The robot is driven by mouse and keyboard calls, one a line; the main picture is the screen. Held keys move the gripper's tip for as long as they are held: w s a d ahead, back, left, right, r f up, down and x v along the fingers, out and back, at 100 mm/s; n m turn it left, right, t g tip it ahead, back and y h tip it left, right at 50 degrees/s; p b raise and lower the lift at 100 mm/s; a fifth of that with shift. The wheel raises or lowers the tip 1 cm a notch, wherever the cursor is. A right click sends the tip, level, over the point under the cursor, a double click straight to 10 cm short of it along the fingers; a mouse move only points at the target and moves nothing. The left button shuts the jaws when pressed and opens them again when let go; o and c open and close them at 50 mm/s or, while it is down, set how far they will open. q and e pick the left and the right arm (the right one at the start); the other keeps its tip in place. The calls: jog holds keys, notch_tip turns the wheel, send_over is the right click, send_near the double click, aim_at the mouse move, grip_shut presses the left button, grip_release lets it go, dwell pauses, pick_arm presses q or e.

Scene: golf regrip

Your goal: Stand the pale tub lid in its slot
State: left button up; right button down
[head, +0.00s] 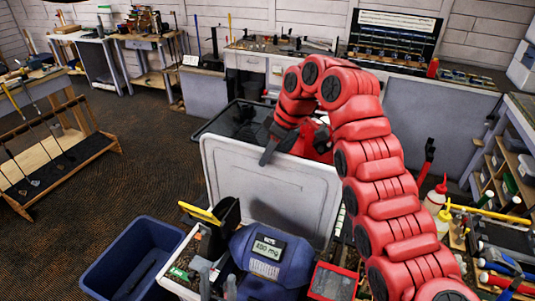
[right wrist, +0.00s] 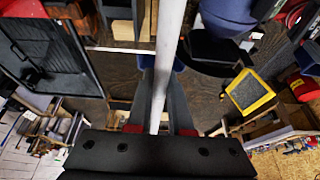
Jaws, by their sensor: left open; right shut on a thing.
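The pale tub lid (head: 265,185) is a large, light grey panel near the middle of the head view, standing on edge and tilted. My right gripper (head: 282,143) is shut on its upper edge. In the right wrist view the lid (right wrist: 167,55) shows edge-on as a white strip between the two dark fingers of that gripper (right wrist: 160,105). What appear to be the grey fingers of my left gripper (head: 216,280) show low in the head view, apart and empty, below the lid. I cannot make out the slot; the lid's lower edge is partly hidden.
A blue bin (head: 125,262) stands at lower left. A blue rounded body with a display (head: 268,250) and a black cup (head: 226,215) are just below the lid. A black tray (head: 235,118) lies behind it. Bottles (head: 437,197) and tools crowd the right.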

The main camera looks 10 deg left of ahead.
aim_at(275, 152)
jog(key=shift+f+b, duration=0.75)
jog(key=shift+f, duration=0.3)
dwell(0.4)
jog(key=c, duration=0.8)
grip_release()
jog(key=shift+o, duration=0.2)
jog(key=b+v, duration=0.1)
jog(key=v, duration=0.4)
jog(key=shift+r+b, duration=0.25)
jog(key=shift+b, duration=0.05)
jog(key=p+v, duration=1.1)
jog(key=v, duration=0.1)
